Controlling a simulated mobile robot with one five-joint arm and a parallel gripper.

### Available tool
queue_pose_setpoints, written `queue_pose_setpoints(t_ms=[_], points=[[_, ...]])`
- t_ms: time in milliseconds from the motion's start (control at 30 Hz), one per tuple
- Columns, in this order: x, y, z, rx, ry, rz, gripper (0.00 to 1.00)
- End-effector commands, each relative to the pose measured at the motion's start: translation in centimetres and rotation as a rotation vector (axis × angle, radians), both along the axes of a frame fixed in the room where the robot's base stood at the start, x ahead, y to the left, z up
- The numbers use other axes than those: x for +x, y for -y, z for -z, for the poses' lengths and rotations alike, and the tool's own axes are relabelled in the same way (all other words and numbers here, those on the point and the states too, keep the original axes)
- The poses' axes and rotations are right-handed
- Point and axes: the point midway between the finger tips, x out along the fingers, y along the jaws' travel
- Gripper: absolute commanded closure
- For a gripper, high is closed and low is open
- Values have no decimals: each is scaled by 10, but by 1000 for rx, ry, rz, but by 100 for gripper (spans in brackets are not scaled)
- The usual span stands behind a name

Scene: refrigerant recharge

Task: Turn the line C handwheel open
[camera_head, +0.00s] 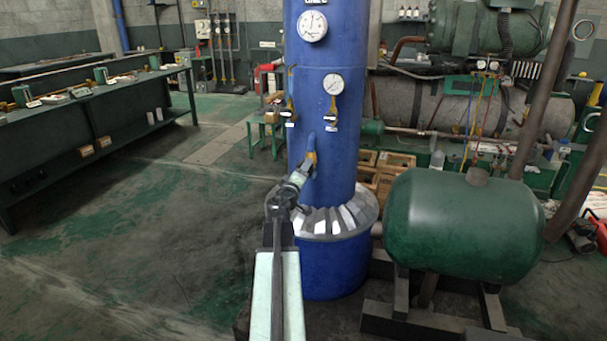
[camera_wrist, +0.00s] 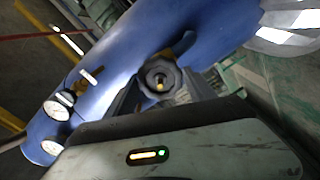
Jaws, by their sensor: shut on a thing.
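My gripper (camera_head: 301,176) reaches the column's lower front there. The handwheel is mostly hidden behind my gripper in that view; a blue and yellow fitting (camera_head: 311,150) shows just above.
Two gauges, an upper one (camera_head: 313,26) and a lower one (camera_head: 333,83), and small yellow-handled valves (camera_head: 331,111) sit higher on the column. A silver collar (camera_head: 340,216) rings its base. A green tank (camera_head: 464,226) stands close right. Open floor (camera_head: 120,240) lies left.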

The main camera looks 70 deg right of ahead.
Motion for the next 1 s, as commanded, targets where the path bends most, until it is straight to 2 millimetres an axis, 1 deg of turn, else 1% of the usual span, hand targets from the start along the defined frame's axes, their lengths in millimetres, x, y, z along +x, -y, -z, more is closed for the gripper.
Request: queue_pose_setpoints(t_ms=[33, 100, 367, 433, 600, 667, 900, 933, 967, 1000], points=[[1, -1, 0, -3, -53, -2, 85], [1, -1, 0, -6, -100, -2, 85], [0, -1, 0, -7, -114, -1, 85], [0, -1, 0, -10, -175, -2, 85], [0, -1, 0, -27, -443, -2, 85], [0, -1, 0, -30, -497, -2, 85], [0, -1, 0, -33, -520, -1, 85], [-1, -1, 0, -33, -520, -1, 28], [-1, -1, 0, -32, -520, -1, 20], [-1, -1, 0, -32, -519, -1, 20]])
